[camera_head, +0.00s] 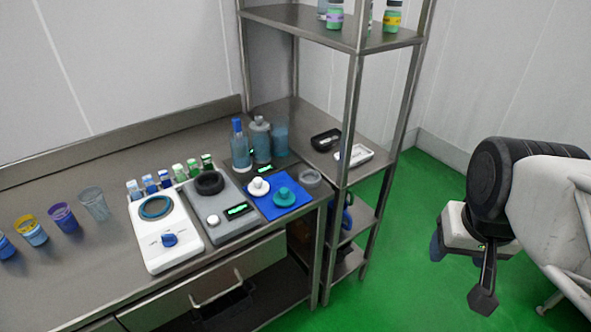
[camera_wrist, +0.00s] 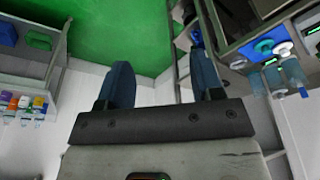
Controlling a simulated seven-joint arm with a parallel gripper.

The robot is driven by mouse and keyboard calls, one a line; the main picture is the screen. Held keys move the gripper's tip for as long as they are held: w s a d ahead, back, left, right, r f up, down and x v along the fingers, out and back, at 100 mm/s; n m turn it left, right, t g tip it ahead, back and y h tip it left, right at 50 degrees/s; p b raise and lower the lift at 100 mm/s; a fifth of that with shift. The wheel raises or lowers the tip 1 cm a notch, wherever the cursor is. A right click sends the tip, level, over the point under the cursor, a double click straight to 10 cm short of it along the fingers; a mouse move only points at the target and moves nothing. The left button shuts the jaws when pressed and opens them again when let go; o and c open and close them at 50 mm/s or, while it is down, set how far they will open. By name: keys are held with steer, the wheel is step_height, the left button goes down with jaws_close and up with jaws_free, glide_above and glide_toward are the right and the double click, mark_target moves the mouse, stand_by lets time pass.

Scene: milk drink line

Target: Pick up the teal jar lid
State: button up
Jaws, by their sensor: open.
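The teal jar lid (camera_head: 285,196), a round disc with a raised knob, lies on a blue cloth (camera_head: 272,213) near the right end of the steel counter. A white lid (camera_head: 259,187) lies beside it on the same cloth. In the wrist view the teal lid (camera_wrist: 263,46) shows small at the upper right, with the white lid (camera_wrist: 283,48) next to it. My gripper (camera_head: 438,245) hangs over the green floor, well right of the counter and apart from the lid. In the wrist view its two blue fingers (camera_wrist: 162,72) are spread with nothing between them.
Left of the cloth stand a grey device with a black ring (camera_head: 210,184) and a white scale (camera_head: 160,230). Bottles (camera_head: 240,145) stand behind the cloth. A steel shelf rack (camera_head: 347,120) rises at the counter's right end. Open floor (camera_head: 400,235) lies between rack and arm.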

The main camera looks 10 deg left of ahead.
steer(key=n+g, duration=0.3)
steer(key=n, duration=1.7)
glide_above(285, 191)
steer(key=f, duration=1.6)
steer(key=shift+d, duration=0.25)
steer(key=shift+w+a+f, duration=0.1)
steer(key=shift+a+f, duration=0.05)
steer(key=shift+a, duration=0.1)
steer(key=shift+f, duration=0.1)
